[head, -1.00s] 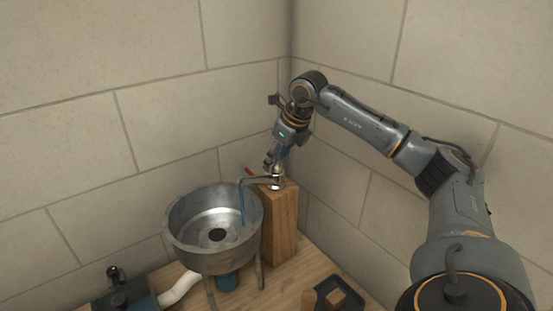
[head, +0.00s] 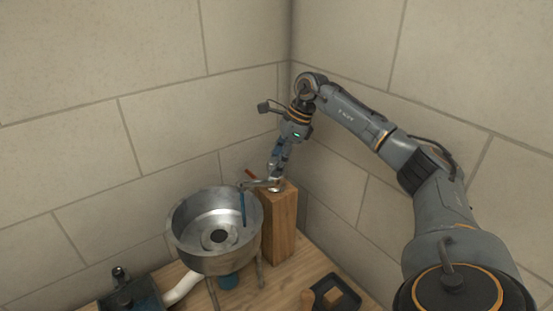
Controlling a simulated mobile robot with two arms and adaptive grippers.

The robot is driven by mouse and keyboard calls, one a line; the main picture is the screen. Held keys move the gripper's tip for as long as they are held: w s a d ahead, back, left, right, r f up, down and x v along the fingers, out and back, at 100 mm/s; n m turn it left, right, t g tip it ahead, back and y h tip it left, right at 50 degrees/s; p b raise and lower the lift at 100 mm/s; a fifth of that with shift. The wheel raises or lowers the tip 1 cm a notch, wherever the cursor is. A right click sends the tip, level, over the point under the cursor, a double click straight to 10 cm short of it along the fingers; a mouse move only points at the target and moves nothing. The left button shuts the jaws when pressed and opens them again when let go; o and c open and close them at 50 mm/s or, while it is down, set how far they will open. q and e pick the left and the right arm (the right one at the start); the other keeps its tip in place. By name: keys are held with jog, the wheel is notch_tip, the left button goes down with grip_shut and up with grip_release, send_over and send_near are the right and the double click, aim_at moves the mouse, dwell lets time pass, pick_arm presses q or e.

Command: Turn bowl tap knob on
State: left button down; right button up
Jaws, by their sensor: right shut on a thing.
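The bowl tap (head: 262,184) stands on top of a wooden block, its spout reaching left over the metal bowl (head: 186,238). A thin blue strip (head: 243,207) hangs down from the spout end into the bowl. A small red piece (head: 251,174) shows at the tap's back left. My right gripper (head: 273,176) comes down from above at the tap's top and is shut on the tap knob, which its fingers mostly hide. My left gripper is not in view.
The wooden block (head: 282,228) stands right of the bowl, close to the wall corner. A white pipe (head: 184,289) and a dark device (head: 130,293) are at the lower left. A black tray (head: 349,298) lies at the lower right of the wooden surface.

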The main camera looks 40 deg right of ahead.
jog(key=shift+n, duration=0.4)
jog(key=o, duration=1.2)
jog(key=shift+c, duration=0.2)
jog(key=shift+r, duration=0.2)
jog(key=v, duration=1.1)
jog(key=shift+d+r, duration=0.15)
jog(key=shift+r, duration=0.15)
